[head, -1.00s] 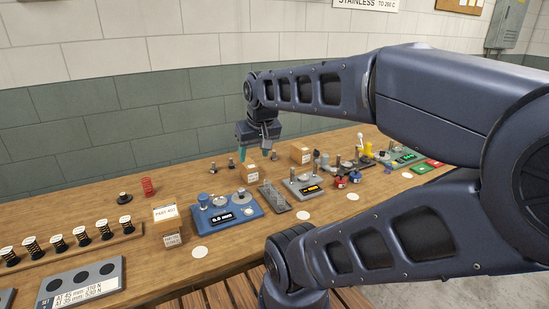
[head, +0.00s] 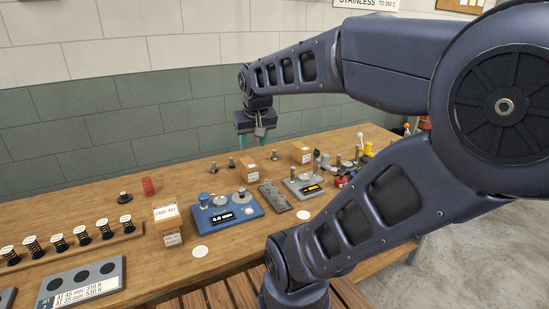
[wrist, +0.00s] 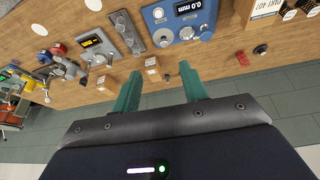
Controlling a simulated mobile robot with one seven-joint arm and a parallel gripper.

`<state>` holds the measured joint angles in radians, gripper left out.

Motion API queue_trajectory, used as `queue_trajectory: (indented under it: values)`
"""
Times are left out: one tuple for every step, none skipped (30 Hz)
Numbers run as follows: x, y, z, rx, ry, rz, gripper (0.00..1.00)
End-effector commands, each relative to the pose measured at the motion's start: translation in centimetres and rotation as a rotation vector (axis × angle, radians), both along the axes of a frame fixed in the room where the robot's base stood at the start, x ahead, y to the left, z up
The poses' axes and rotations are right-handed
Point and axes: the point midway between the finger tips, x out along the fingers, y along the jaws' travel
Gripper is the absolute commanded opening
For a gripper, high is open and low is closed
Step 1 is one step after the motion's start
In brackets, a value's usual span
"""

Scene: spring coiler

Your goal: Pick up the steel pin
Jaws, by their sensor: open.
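My gripper (head: 254,145) is open and empty, its teal fingers pointing down above the back part of the bench. In the wrist view its two fingers (wrist: 159,72) stand apart with nothing held between them. Two small dark upright pin-like pieces, one on the left (head: 213,167) and one on the right (head: 231,162), stand on the bench below and left of the gripper in the head view. Which piece is the steel pin is too small to tell. The gripper is apart from them.
Small cardboard boxes (head: 249,168) (head: 301,153) stand near the gripper. In front are a blue gauge (head: 238,211), a grey plate with slots or pins (head: 274,196) and a grey gauge (head: 303,188). A red spring (head: 148,186) stands at the left.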

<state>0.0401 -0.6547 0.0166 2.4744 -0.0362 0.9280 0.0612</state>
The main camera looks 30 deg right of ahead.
Motion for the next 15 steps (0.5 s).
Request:
queue_trajectory:
  values:
    - [1.5, -0.4, 0.2, -0.006, 0.008, -0.024, 0.43]
    - [2.3, -0.7, 0.4, -0.009, 0.008, -0.038, 0.43]
    - [3.4, -1.1, 0.6, -0.013, 0.01, -0.057, 0.43]
    - [4.2, -1.4, 0.7, -0.017, 0.01, -0.07, 0.43]
    - [5.0, -1.7, 0.8, -0.019, 0.012, -0.084, 0.43]
    - [6.1, -2.1, 0.9, -0.023, 0.013, -0.101, 0.43]
    - [6.9, -2.4, 0.9, -0.026, 0.013, -0.115, 0.43]
    - [7.8, -2.7, 1.0, -0.029, 0.013, -0.129, 0.43]
    - [8.9, -3.1, 1.0, -0.032, 0.014, -0.145, 0.43]
    - [9.7, -3.5, 1.0, -0.034, 0.016, -0.158, 0.43]
    - [10.5, -3.8, 1.0, -0.037, 0.016, -0.17, 0.43]
    - [11.7, -4.3, 1.0, -0.039, 0.016, -0.187, 0.43]
    - [12.5, -4.6, 0.9, -0.042, 0.017, -0.199, 0.43]
    - [13.4, -5.0, 0.9, -0.043, 0.017, -0.211, 0.43]
    - [14.5, -5.5, 0.7, -0.046, 0.018, -0.227, 0.43]
